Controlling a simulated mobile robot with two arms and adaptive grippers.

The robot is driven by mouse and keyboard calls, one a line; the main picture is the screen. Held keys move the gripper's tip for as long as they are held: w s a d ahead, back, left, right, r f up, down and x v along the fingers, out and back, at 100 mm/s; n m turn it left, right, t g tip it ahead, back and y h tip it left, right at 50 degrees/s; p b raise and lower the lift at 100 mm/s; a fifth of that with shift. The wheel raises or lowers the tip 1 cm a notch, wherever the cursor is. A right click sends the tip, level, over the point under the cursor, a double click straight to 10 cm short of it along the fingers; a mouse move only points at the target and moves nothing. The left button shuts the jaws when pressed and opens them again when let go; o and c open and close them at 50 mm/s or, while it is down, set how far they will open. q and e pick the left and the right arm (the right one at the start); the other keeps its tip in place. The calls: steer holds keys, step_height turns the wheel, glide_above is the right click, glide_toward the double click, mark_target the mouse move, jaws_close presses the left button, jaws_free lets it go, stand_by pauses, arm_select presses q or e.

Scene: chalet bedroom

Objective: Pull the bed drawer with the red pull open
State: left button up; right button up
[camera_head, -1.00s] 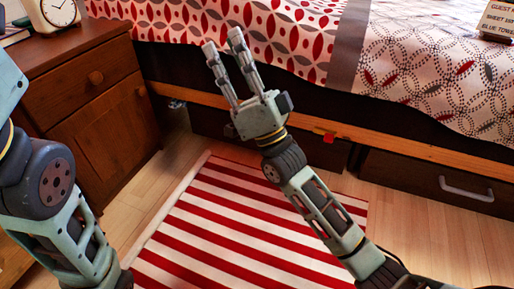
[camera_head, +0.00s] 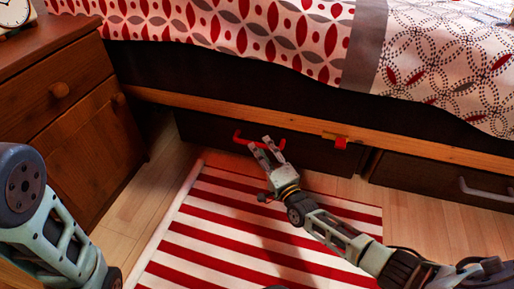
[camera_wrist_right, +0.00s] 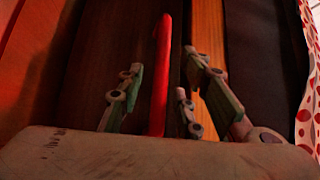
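The bed drawer (camera_head: 205,130) under the bed has a dark front and looks shut, flush under the wooden rail. Its red pull (camera_head: 240,138) is a bar handle on that front. My right gripper (camera_head: 267,144) is at the pull with its fingers spread. In the right wrist view, the red pull (camera_wrist_right: 163,70) runs between the open fingers of the gripper (camera_wrist_right: 165,85), with one finger on the left and two on the right. I cannot tell whether any finger touches it. My left gripper is out of view; only part of the left arm shows.
A second drawer (camera_head: 420,180) with a grey pull (camera_head: 484,190) is to the right. A brown nightstand (camera_head: 75,110) stands at left. A striped rug (camera_head: 225,245) lies on the floor in front.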

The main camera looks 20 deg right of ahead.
steer(key=shift+b+x, duration=0.5)
steer(key=shift+x, duration=0.95)
steer(key=shift+c, duration=0.6)
jaws_close()
